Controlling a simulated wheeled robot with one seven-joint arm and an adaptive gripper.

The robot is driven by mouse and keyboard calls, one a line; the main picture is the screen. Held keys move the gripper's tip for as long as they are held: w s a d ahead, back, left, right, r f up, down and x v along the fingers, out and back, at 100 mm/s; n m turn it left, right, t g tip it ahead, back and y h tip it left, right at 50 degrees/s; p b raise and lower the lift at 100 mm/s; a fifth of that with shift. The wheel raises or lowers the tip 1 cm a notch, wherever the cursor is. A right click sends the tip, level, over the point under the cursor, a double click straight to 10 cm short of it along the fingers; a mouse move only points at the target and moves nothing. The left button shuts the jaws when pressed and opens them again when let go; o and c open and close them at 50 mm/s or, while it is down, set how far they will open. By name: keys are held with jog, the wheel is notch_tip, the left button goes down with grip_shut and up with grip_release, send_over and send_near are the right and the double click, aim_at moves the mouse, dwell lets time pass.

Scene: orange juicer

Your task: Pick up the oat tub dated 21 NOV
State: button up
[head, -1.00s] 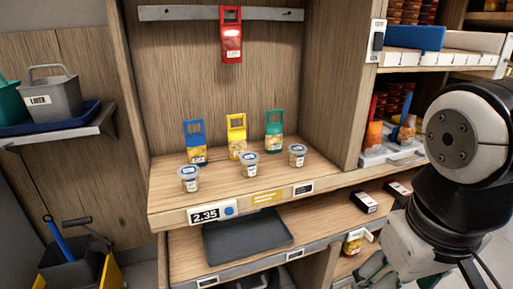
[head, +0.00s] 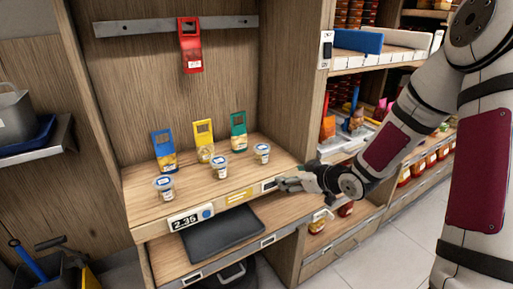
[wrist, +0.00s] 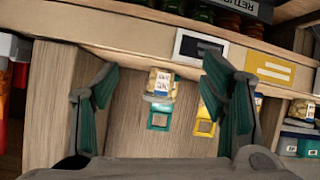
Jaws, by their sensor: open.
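Three small clear tubs with blue-and-white lids and labels stand on the upper wooden shelf: a left tub (head: 164,188), a middle tub (head: 220,168) and a right tub (head: 262,153). Their dates are too small to read in the head view. My gripper (head: 281,184) is open and empty at the shelf's front right edge, nearest the right tub but apart from it. In the wrist view, a tub (wrist: 160,84) shows upside down between the spread green fingers (wrist: 161,78), some way ahead. Its label print is not clearly legible.
A price display (head: 191,218) lines the shelf's front edge. A dark tray (head: 222,235) lies on the lower shelf.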

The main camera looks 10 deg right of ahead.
aim_at(267, 151)
jog(key=w+a+r+t+y, duration=0.1)
jog(key=w+a, duration=0.1)
jog(key=w, duration=0.2)
jog(key=w+a+r+t+y, duration=0.1)
jog(key=w+a+t, duration=0.1)
jog(key=w, duration=0.2)
jog(key=w+a+r+m+t+y, duration=0.1)
jog(key=w+a+y, duration=0.1)
jog(key=w, duration=0.3)
jog(key=shift+a+t+p, duration=0.25)
jog(key=shift+t+p, duration=0.05)
jog(key=shift+t, duration=0.1)
jog(key=shift+s, duration=0.1)
jog(key=shift+c, duration=0.5)
jog(key=c, duration=1)
